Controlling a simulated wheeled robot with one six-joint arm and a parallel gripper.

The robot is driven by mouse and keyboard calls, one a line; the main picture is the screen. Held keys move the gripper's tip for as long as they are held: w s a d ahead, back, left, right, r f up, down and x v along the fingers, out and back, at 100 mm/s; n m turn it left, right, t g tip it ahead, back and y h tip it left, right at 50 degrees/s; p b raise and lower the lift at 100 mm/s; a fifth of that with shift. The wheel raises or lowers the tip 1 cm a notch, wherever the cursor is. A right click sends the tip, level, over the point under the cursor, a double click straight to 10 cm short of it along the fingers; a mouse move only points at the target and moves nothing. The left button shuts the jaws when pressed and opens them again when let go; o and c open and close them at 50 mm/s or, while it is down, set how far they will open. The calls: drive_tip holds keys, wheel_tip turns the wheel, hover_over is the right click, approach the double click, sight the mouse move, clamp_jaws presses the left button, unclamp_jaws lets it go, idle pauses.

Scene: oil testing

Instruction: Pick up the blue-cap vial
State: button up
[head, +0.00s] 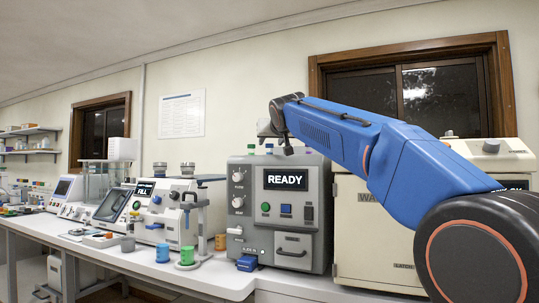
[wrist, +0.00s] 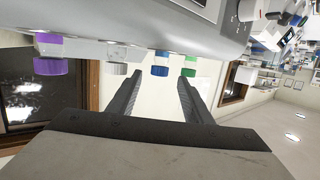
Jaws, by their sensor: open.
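The blue-cap vial (wrist: 161,70) stands in a row of capped vials on top of the grey READY machine (wrist: 200,30); the wrist view shows the row upside down. Its cap also shows in the head view (head: 269,147). My gripper (wrist: 160,80) is open and empty. In the wrist view the blue cap appears in the gap between the two fingertips, and no contact is visible. In the head view my gripper (head: 276,138) is above the machine top, close to the vials, partly hidden by my blue arm.
In the wrist view a green-cap vial (wrist: 188,71) and a white-cap vial (wrist: 117,68) flank the blue one. A purple-cap vial (wrist: 50,66) stands farther left. A cream cabinet (head: 375,235) stands right of the machine. Blue (head: 162,253) and green (head: 187,256) containers stand on the bench.

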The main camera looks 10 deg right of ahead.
sight(269, 145)
drive_tip(key=w, duration=0.2)
drive_tip(key=w+f, duration=0.1)
drive_tip(key=w, duration=0.2)
drive_tip(key=shift+d, duration=0.15)
drive_tip(key=c, duration=1.2)
